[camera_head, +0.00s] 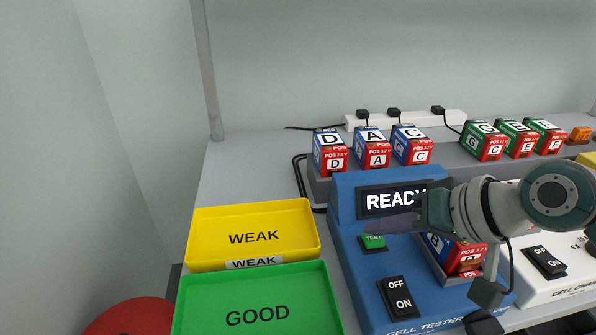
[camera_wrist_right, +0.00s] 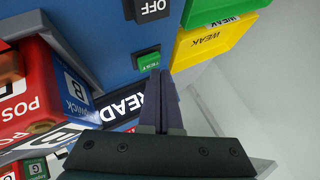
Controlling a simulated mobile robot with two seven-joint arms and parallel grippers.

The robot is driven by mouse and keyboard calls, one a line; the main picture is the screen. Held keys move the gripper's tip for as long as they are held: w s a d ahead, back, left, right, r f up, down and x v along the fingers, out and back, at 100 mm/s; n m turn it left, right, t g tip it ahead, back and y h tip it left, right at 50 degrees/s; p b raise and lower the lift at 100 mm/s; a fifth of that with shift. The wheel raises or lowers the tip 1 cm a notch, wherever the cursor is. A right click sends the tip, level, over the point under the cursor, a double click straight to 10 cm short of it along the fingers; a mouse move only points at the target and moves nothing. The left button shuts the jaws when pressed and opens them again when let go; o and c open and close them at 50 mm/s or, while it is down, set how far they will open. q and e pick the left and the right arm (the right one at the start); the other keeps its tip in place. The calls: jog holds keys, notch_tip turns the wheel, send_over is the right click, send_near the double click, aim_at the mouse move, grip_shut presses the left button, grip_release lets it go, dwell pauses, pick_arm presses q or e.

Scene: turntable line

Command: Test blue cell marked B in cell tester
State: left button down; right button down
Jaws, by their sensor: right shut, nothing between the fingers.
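The blue cell tester (camera_head: 353,275) stands at the middle front, its display (camera_head: 391,200) reading "READ" with the rest partly covered. The blue and red cell marked B (camera_head: 437,246) sits in the tester's bay, partly hidden behind my right arm. It also shows in the right wrist view (camera_wrist_right: 75,88), with a B on its blue side. My right gripper (camera_head: 368,229) is shut and empty, its tips close to the green TEST button (camera_head: 374,242). In the right wrist view the tips (camera_wrist_right: 161,76) are beside the button (camera_wrist_right: 149,62); contact cannot be told. My left gripper is not in view.
A yellow WEAK tray (camera_head: 204,254) and green GOOD tray (camera_head: 337,309) lie empty left of the tester. Cells D, A and C (camera_head: 370,148) and several green ones (camera_head: 514,139) stand behind. A white cell checker (camera_head: 546,285) is at right.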

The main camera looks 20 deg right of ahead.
aim_at(380, 244)
jog(key=shift+f+b, duration=0.3)
jog(key=shift+f, duration=0.2)
dwell(0.3)
jog(key=shift+r, duration=0.1)
jog(key=shift+r+p, duration=0.8)
jog(key=shift+p, duration=0.25)
jog(key=shift+r, duration=0.1)
notch_tip(380, 244, up, 5)
jog(key=p, duration=0.5)
dwell(0.4)
